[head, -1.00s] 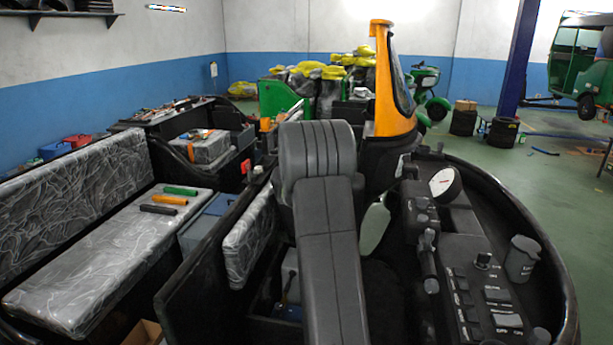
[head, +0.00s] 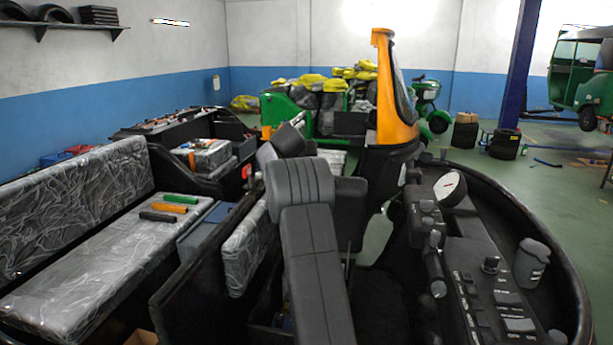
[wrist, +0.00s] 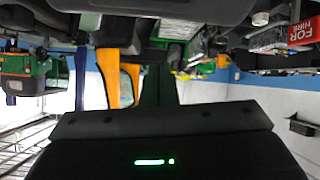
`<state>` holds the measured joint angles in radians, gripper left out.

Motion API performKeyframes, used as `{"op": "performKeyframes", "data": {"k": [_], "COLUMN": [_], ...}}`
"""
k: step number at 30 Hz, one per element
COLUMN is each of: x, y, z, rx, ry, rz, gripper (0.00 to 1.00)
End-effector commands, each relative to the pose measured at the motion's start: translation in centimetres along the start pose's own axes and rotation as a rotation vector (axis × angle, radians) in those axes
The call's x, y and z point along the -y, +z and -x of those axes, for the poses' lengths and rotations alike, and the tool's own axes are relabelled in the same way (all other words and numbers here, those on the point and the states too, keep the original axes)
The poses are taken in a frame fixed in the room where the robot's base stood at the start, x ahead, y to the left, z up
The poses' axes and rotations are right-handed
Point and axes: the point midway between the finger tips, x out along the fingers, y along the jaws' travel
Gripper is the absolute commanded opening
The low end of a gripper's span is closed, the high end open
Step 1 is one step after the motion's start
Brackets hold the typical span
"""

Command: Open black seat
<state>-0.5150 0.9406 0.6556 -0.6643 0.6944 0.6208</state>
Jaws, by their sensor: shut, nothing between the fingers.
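A dark, shadowed surface (head: 385,300) lies low in the cab between my arm and the dashboard; I cannot tell for sure whether it is the black seat. No lid or seat clearly stands raised there. My grey arm rises through the middle of the head view and hides part of the cab. Beyond its elbow, a dark wrist block shows, with a thin piece below it that looks like my gripper (head: 348,262), shut and empty, pointing down. Its tip is small and partly hidden. I see no contact with a seat. The wrist view does not clearly show the fingertips.
A marbled grey bench (head: 95,265) at left holds green, orange and black grips (head: 165,208). A smaller marbled cushion (head: 248,245) stands left of my arm. The dashboard (head: 485,290) curves along the right. An orange front post (head: 388,90) stands ahead. Open floor lies beyond.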

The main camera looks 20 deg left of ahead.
Motion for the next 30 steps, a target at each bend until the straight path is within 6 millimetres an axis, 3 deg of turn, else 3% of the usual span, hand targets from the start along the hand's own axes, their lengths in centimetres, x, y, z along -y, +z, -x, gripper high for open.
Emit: {"op": "performKeyframes", "data": {"k": [4, 10, 30], "x": [0.5, 0.5, 0.6], "y": [-0.2, -0.4, -0.6], "z": [-0.1, -0.8, -8.4], "rx": [0.005, 0.008, 0.006], "ry": [-0.014, -0.017, -0.016], "rz": [-0.148, -0.185, -0.180], "gripper": [0.00, 0.00, 0.00]}}
